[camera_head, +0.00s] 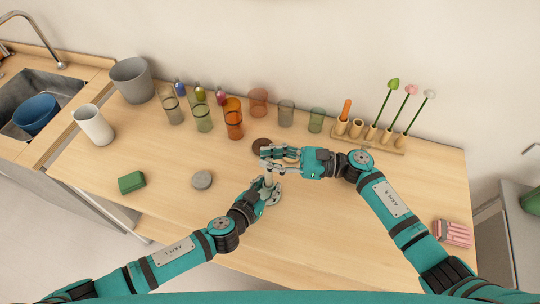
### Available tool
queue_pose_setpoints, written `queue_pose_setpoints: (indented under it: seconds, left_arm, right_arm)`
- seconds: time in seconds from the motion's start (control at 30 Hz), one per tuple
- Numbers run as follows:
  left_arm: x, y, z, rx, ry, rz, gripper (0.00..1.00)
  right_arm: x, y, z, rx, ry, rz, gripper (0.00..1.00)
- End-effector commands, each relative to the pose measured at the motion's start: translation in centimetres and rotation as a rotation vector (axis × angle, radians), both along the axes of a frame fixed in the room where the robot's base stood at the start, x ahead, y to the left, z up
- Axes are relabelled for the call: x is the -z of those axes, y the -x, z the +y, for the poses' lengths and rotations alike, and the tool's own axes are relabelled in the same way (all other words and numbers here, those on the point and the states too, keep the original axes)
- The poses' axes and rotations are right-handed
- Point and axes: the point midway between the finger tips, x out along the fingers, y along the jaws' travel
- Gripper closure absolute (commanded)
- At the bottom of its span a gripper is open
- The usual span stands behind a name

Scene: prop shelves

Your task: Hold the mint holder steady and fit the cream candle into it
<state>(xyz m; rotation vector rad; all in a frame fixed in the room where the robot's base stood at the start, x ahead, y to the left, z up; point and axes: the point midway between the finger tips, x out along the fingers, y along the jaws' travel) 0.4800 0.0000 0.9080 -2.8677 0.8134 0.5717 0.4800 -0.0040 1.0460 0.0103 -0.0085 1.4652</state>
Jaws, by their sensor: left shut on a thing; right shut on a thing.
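The cream candle (268,179) is a small pale upright stick near the middle of the table, between my two grippers. My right gripper (268,158) is shut on its upper part, coming in from the right. My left gripper (268,191) is lower and shut on the mint holder, at the candle's lower end. The holder is mostly hidden by the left fingers, and its outline is hard to tell from them. The candle's lower end is over or at the holder; I cannot tell whether it is inside.
A dark brown round piece (261,145) lies just behind my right gripper. A grey disc (202,180) and a green block (132,182) lie to the left. Several coloured glasses (234,119) and a wooden flower stand (383,144) line the back.

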Motion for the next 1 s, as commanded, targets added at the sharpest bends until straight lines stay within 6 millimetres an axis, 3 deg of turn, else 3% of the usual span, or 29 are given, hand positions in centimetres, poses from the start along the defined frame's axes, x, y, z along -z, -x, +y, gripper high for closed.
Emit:
queue_pose_setpoints:
  seconds: [0.33, 0.37, 0.53, 0.83, 1.0]
  left_arm:
    - [0.0, 0.0, 0.0, 0.000, -0.001, 0.001, 1.00]
    - [0.0, 0.0, 0.0, 0.000, -0.001, 0.001, 1.00]
    - [0.0, 0.0, 0.0, 0.000, -0.001, 0.001, 1.00]
    - [0.0, 0.0, 0.0, 0.000, 0.000, 0.001, 1.00]
    - [0.0, 0.0, 0.0, 0.000, -0.001, 0.001, 1.00]
  right_arm:
    - [0.1, 0.0, 0.0, -0.001, 0.000, 0.000, 1.00]
    - [0.1, 0.0, 0.0, -0.001, 0.000, 0.000, 0.84]
    - [0.1, 0.0, 0.0, 0.000, 0.000, 0.000, 0.62]
    - [0.1, 0.0, -0.1, 0.000, 0.000, 0.000, 0.61]
    - [0.2, 0.2, -2.0, 0.001, 0.003, 0.000, 0.61]
